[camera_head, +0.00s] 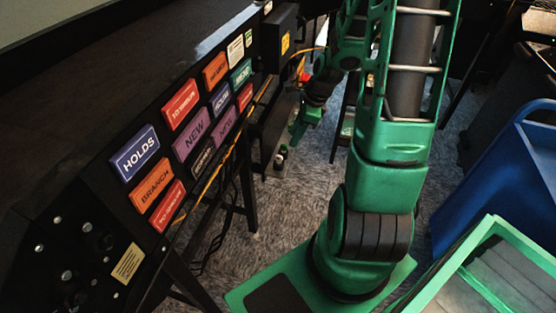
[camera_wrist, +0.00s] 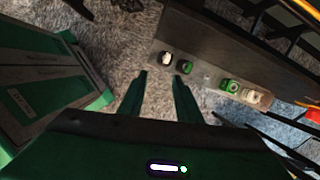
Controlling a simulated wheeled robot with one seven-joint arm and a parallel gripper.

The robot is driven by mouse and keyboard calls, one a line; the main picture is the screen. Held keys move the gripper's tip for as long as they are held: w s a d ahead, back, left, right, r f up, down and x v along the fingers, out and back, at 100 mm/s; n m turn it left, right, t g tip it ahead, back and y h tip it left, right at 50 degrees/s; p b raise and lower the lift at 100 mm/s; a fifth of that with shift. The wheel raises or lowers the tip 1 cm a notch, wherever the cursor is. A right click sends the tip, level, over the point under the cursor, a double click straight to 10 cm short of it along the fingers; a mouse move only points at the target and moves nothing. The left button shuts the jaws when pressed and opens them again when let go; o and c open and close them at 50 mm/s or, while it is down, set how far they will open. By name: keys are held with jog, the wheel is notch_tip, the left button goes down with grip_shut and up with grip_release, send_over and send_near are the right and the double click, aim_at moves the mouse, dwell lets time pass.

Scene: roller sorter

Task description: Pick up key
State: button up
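I cannot clearly make out a key in either view. In the wrist view, a grey panel (camera_wrist: 205,50) carries a row of small fittings along its edge. The fingertips are close to the panel's left end. In the head view, the panel's end (camera_head: 279,163) shows small beside my forearm.
A black sorter frame (camera_head: 95,165) with coloured label plates, such as HOLDS (camera_head: 135,153), runs along the left. A blue bin (camera_head: 500,180) and a green-rimmed bin (camera_head: 437,275) stand at the right. A green box (camera_wrist: 45,85) lies left in the wrist view. Orange cable (camera_head: 235,145) hangs by the sorter.

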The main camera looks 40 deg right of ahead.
notch_tip(320, 180, down, 3)
jog(key=w+m, duration=0.2)
jog(key=m, duration=0.1)
send_over(281, 156)
jog(key=s, duration=0.1)
notch_tip(281, 156, down, 4)
jog(key=f, duration=0.1)
jog(key=shift+t+y, duration=0.3)
jog(key=shift+w+f, duration=0.2)
jog(key=shift+f, duration=0.6)
jog(key=shift+w+f, duration=0.2)
jog(key=shift+f, duration=0.55)
jog(key=shift+w+f, duration=0.2)
jog(key=shift+f, duration=0.6)
jog(key=shift+c, duration=0.7)
grip_shut()
